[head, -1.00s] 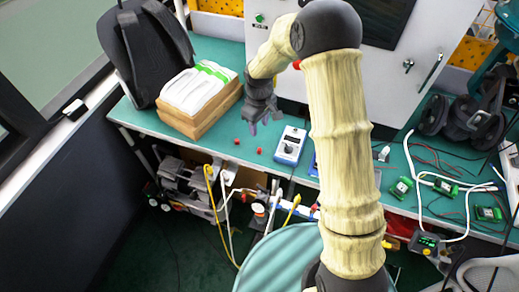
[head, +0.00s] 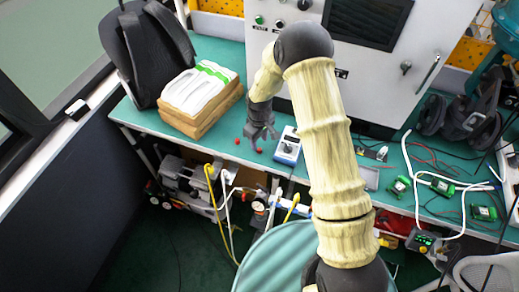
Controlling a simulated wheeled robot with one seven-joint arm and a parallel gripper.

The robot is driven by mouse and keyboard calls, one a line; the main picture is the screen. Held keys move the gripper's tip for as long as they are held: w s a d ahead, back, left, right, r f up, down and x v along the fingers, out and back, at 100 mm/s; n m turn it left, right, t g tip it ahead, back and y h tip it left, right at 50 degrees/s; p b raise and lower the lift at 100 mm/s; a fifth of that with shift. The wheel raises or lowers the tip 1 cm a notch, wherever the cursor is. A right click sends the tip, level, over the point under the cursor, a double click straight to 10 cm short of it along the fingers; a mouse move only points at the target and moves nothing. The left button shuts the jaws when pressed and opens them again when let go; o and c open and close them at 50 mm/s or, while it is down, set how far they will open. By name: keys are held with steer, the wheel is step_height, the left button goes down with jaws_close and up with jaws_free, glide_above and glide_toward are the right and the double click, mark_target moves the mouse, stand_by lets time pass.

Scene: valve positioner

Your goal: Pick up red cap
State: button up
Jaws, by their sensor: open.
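Two small red caps lie on the green bench top in the head view: one cap (head: 237,141) to the left and another cap (head: 259,151) nearer the bench's front edge. My gripper (head: 259,138) is open and points down. In the picture its fingertips are just above the right-hand cap and to the right of the left-hand one. I cannot tell its exact height over the bench, and no contact with either cap shows.
A blue-and-white meter (head: 288,147) stands close to the right of my gripper. A box with white packs (head: 200,95) and a black backpack (head: 147,50) are at left. A grey cabinet (head: 370,85) stands behind. The bench's front edge (head: 225,155) is near the caps.

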mark_target(259, 148)
steer(key=shift+f+p, duration=0.6)
steer(key=shift+f, duration=1.55)
jaws_close()
